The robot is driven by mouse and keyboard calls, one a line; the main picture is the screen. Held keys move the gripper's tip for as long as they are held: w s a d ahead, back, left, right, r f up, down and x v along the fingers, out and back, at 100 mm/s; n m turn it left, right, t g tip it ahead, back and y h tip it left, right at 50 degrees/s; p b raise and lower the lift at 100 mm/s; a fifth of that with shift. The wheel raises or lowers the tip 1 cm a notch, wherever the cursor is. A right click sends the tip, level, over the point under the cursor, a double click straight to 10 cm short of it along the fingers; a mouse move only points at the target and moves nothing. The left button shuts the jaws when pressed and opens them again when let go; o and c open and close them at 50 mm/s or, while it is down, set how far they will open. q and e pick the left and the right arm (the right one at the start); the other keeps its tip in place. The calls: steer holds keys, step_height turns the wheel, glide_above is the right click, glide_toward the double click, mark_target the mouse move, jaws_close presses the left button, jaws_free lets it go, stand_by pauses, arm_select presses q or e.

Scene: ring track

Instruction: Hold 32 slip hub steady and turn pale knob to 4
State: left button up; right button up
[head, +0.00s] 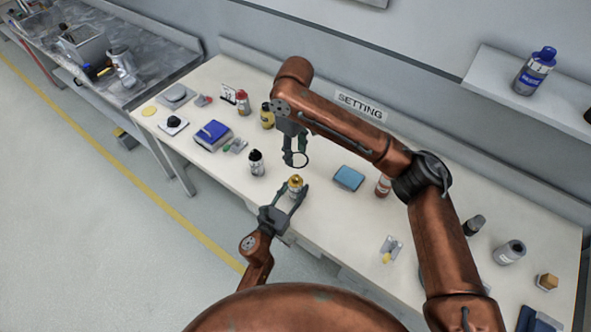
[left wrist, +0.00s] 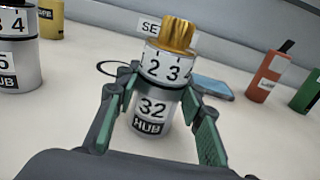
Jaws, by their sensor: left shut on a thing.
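The 32 slip hub (left wrist: 152,108) is a silver cylinder with a "32 HUB" label, standing upright on the table. Its knob (left wrist: 178,35) is ribbed and gold rather than pale, above a white number band (left wrist: 165,68) showing 2 and 3. The knob also shows in the head view (head: 295,180). My left gripper (head: 293,191) is shut on the hub, one green finger on each side. My right gripper (head: 296,153) hangs behind and above the hub, its fingers apart. A thin dark ring (head: 307,163) shows at its tips; I cannot tell whether it touches them.
Another silver hub (head: 256,162) with a black knob stands left of the held one. A SETTING sign (head: 361,106) is at the back. The table's front edge is near the held hub.

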stand_by(0.6)
arm_select(q)
steer(key=o, duration=1.4)
steer(key=shift+s, duration=0.1)
steer(key=v, duration=1.1)
steer(key=shift+s+a, duration=0.25)
steer(key=shift+s, duration=0.05)
steer(key=shift+a, duration=0.1)
